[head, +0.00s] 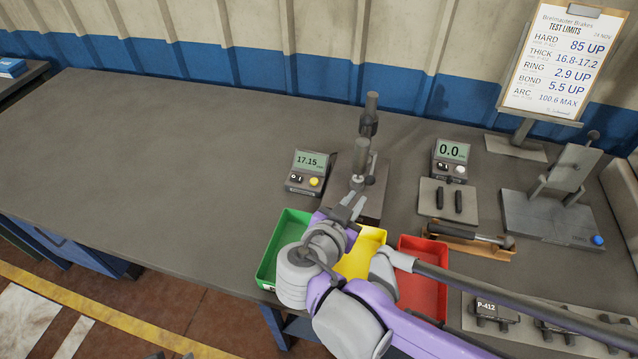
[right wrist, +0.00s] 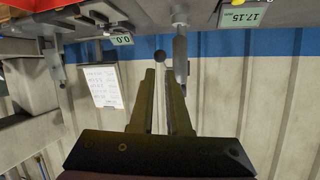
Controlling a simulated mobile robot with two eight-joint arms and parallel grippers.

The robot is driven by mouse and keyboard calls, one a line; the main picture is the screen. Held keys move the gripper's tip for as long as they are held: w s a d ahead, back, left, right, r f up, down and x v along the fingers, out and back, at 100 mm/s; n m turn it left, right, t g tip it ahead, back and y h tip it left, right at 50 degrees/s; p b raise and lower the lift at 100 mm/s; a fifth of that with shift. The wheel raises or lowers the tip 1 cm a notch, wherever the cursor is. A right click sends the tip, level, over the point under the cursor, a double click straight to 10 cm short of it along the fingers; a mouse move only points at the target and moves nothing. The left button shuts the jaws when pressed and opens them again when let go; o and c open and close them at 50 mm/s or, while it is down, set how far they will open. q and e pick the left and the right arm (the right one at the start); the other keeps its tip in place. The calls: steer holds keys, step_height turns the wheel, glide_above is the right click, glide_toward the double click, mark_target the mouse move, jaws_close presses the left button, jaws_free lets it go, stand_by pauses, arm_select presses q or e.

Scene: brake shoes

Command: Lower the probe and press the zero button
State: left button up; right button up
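The probe stand (head: 361,150) stands upright on a brown base, with a dark ball knob (head: 369,181) low on its side. The gauge box (head: 308,172) left of it reads 17.15 and has a yellow button (head: 314,182) and a dark switch. My right gripper (head: 352,204) is just in front of the stand, open and empty. Only small grey bits show at the head view's bottom edge, perhaps my left gripper.
Green (head: 283,250), yellow (head: 362,252) and red (head: 424,278) bins lie below my right arm. A second gauge (head: 450,160) reads 0.0. A lever fixture (head: 560,200) and a limits clipboard (head: 561,60) stand at right. The bench's left side is clear.

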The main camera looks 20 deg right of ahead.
jaws_close()
stand_by(1.3)
